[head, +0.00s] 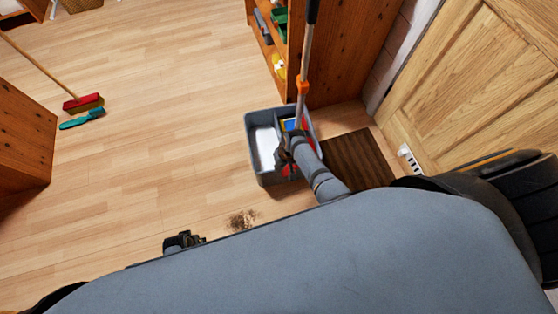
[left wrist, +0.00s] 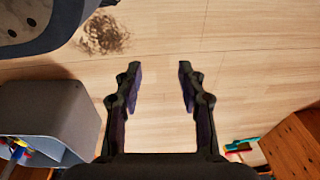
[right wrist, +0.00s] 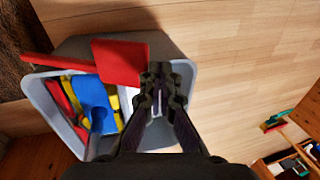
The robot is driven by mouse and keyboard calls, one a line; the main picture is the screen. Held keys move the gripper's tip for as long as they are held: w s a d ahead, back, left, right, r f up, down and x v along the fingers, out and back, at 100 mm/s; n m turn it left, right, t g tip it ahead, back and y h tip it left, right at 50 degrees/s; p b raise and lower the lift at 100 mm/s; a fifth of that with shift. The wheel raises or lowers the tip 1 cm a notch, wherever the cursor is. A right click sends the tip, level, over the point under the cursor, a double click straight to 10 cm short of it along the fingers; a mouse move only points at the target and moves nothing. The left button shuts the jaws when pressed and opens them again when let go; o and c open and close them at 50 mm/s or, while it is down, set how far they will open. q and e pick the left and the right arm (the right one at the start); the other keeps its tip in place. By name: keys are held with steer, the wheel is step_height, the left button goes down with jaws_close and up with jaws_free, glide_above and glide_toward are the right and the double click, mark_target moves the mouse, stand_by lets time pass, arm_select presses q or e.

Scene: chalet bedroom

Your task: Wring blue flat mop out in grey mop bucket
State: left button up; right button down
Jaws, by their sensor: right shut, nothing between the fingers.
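The grey mop bucket (head: 250,153) stands on the floor in front of me, with a white area in its left part. The blue flat mop (head: 290,126) stands in the right part, its pole (head: 305,55) upright and leaning slightly. In the right wrist view the blue mop head (right wrist: 90,91) lies between yellow and red wringer parts; a red lever plate (right wrist: 120,62) is beside it. My right gripper (right wrist: 160,72) is shut and empty over the bucket, close to the red plate; contact is unclear. My left gripper (left wrist: 158,72) is open and empty above bare floor.
A dark brown mat (head: 356,160) lies right of the bucket, by a wooden door (head: 470,90). A wooden shelf (head: 350,50) stands behind. A dirt patch (head: 242,220) is near me. A red broom (head: 84,102) and teal brush (head: 82,119) lie left. The middle floor is clear.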

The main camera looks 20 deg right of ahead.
arm_select(q)
steer(key=shift+s+a+f+p, duration=0.25)
steer(key=shift+s+f+p, duration=0.1)
steer(key=shift+s+f, duration=0.45)
steer(key=shift+s+a+f+p, duration=0.3)
steer(key=shift+s+f, duration=0.3)
steer(key=shift+s, duration=0.4)
arm_select(e)
steer(key=shift+a+v, duration=0.2)
steer(key=shift+v, duration=0.7)
steer(key=shift+a+v, duration=0.2)
steer(key=shift+v, duration=0.7)
steer(key=shift+r, duration=0.1)
